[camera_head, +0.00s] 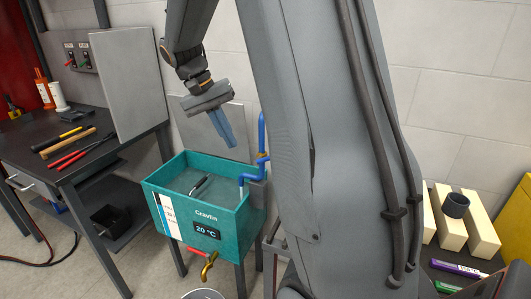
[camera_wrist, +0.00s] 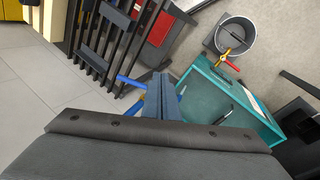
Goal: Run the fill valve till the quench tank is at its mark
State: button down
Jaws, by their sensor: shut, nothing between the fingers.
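The quench tank (camera_head: 225,240) is an open teal box marked "Cravlin" and "20 °C", with a white scale strip (camera_head: 165,215) on its front; it also shows in the wrist view (camera_wrist: 215,95). A grey surface shows inside, but I cannot read its level against the mark. A blue pipe (camera_head: 261,130) with a brass fitting (camera_head: 262,157) ends in a spout over the tank's right side.
A brass drain tap (camera_head: 209,266) with a red handle sits low on the tank above a bucket (camera_wrist: 236,40). A dark bench (camera_head: 30,140) with tools stands left, a grey panel (camera_head: 130,80) at its end. My arm hides much of the middle.

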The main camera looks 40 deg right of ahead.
jog(key=w+d+r+m+g+h+b, duration=0.1)
jog(key=w+d+r+m, duration=0.3)
jog(key=d, duration=0.2)
jog(key=p, duration=0.3)
send_near(268, 158)
jog(key=s+d+f, duration=0.2)
jog(key=d+f, duration=0.1)
jog(key=f, duration=0.1)
jog(key=shift+s+d+f+h, duration=0.15)
jog(key=shift+s+f+h, duration=0.05)
jog(key=shift+s+h, duration=0.15)
jog(key=shift+s+d, duration=0.1)
jog(key=shift+d, duration=0.1)
